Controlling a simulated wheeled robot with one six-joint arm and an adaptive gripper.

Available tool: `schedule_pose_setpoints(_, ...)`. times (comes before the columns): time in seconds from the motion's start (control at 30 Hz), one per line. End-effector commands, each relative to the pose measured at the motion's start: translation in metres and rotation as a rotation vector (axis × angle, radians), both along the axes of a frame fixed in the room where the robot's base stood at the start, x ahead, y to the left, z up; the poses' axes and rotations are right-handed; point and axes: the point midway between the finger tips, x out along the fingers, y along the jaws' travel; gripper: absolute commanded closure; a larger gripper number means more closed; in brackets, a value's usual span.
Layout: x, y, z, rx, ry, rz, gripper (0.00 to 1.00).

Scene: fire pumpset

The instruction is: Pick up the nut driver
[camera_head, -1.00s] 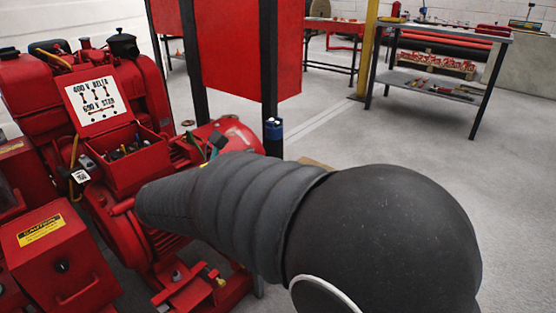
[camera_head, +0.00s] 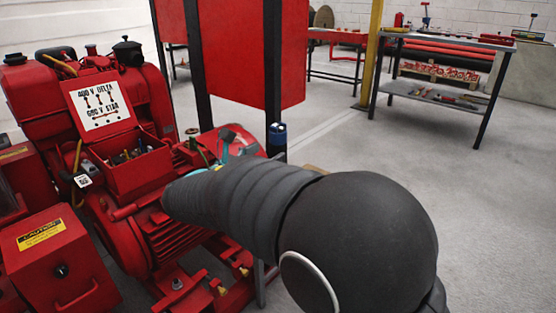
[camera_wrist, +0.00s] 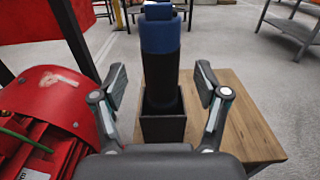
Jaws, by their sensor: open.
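The nut driver (camera_wrist: 160,62) stands upright with its blue and black handle up, in a square black holder (camera_wrist: 163,127) on a wooden tabletop (camera_wrist: 235,115). Its lower end is hidden in the holder. In the head view only its blue top (camera_head: 277,133) shows clearly, beside the black post. My gripper (camera_wrist: 160,84) is open, with one finger on each side of the handle in the wrist view. I see gaps on both sides and no contact. I cannot tell how far the fingertips are from the handle in depth.
A red rounded housing (camera_wrist: 48,97) lies close to the left finger. The red motor and its open terminal box (camera_head: 140,170) stand left of my arm. A black post (camera_head: 274,70) and red panel (camera_head: 235,50) stand behind. Open floor lies right, before a workbench (camera_head: 440,45).

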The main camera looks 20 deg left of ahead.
Motion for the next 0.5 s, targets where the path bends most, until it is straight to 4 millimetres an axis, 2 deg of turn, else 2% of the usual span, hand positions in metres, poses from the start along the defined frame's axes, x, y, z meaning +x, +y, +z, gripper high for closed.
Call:
schedule_pose_setpoints(0.3, 0.038, -0.017, 0.0, 0.001, 0.0, -0.003, 0.26)
schedule_pose_setpoints(0.5, 0.044, -0.019, 0.001, 0.001, -0.001, -0.001, 0.26)
